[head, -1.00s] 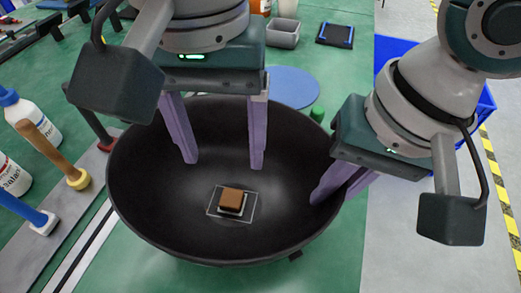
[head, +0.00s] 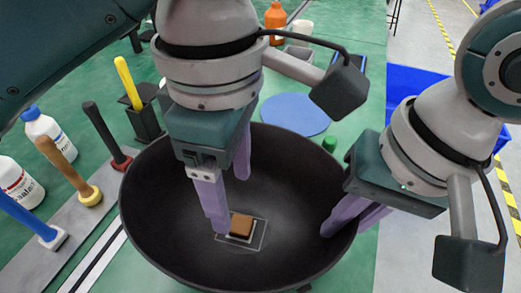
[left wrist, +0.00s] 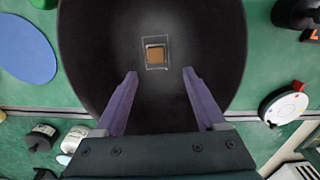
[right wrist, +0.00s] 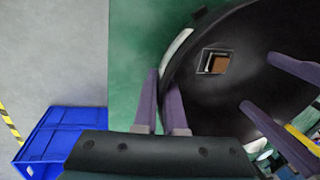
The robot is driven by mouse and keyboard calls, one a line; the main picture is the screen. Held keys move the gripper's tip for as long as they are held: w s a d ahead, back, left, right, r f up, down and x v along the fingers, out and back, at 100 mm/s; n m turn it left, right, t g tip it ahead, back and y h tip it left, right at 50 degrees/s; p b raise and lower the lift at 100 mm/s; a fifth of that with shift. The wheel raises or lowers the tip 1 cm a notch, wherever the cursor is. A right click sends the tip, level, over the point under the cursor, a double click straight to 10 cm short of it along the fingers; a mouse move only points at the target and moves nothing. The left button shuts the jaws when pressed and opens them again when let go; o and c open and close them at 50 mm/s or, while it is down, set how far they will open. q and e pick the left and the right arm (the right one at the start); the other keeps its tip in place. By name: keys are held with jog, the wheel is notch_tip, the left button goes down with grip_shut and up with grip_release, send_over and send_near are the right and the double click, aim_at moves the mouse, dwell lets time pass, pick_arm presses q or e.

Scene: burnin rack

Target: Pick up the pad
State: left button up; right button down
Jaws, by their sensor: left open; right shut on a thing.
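The pad is a small brown square block (head: 241,225) on a pale base inside a thin clear square outline. It rests on the inner bottom of the large black bowl (head: 165,245). It also shows in the left wrist view (left wrist: 155,55) and the right wrist view (right wrist: 218,65). My left gripper (head: 230,205) is open and empty inside the bowl, its purple fingers pointing down. The near finger hides a little of the pad's surroundings in the head view; whether it touches anything is unclear. My right gripper (head: 338,226) is shut on the bowl's right rim.
Several handled tools (head: 68,162) stand in a grey rack left of the bowl, beside white bottles (head: 48,135). A blue disc (head: 295,113) and an orange bottle (head: 275,22) are behind. A blue crate (head: 412,90) is beyond the table's right edge.

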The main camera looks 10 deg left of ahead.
aim_at(235, 222)
pick_arm(q)
jog(key=f, duration=0.8)
jog(key=shift+w+a, duration=0.3)
jog(key=shift+w, duration=0.05)
jog(key=shift+c, duration=0.3)
grip_shut()
